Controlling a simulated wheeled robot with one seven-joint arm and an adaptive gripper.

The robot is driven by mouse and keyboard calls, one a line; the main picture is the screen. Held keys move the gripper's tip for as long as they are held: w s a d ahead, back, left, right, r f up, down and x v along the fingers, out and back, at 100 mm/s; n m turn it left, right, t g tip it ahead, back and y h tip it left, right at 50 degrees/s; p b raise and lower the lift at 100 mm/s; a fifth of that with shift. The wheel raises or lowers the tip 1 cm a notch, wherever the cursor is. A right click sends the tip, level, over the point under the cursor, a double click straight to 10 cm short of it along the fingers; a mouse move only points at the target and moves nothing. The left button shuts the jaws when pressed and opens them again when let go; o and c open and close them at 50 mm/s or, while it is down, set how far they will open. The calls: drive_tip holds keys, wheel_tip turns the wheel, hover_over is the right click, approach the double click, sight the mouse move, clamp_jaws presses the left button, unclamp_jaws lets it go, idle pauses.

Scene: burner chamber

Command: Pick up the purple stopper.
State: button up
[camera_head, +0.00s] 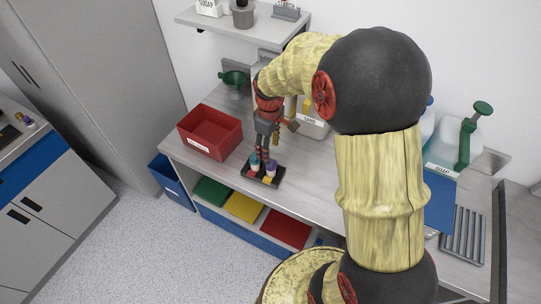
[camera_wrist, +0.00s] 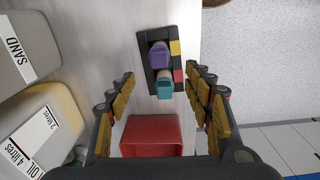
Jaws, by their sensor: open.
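The purple stopper (camera_wrist: 159,52) stands in a black holder (camera_wrist: 144,58) with coloured squares, beside a teal stopper (camera_wrist: 164,86). In the head view the purple stopper (camera_head: 271,168) is at the right of the holder (camera_head: 253,176) and the teal stopper (camera_head: 255,160) at its left. My gripper (camera_head: 266,142) hangs just above the holder, pointing down. In the wrist view my gripper (camera_wrist: 160,75) is open and empty, with the two stoppers showing between its spread fingers. I see no finger touching either stopper.
An open red bin (camera_head: 210,134) stands left of the holder on the bench (camera_head: 310,185). Labelled containers, one marked sand (camera_wrist: 20,55) and one marked oil (camera_wrist: 40,130), stand close by. A shelf (camera_head: 245,30) overhangs the back.

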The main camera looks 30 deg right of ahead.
sight(271, 166)
drive_tip(key=shift+w+d+f, duration=0.15)
drive_tip(key=shift+d+f, duration=0.2)
drive_tip(key=shift+f, duration=0.35)
drive_tip(key=shift+a+f, duration=0.2)
drive_tip(key=shift+f, duration=3.7)
drive_tip(key=shift+c, duration=0.4)
drive_tip(key=c, duration=0.8)
drive_tip(key=shift+r, duration=0.1)
drive_tip(key=shift+c, duration=0.4)
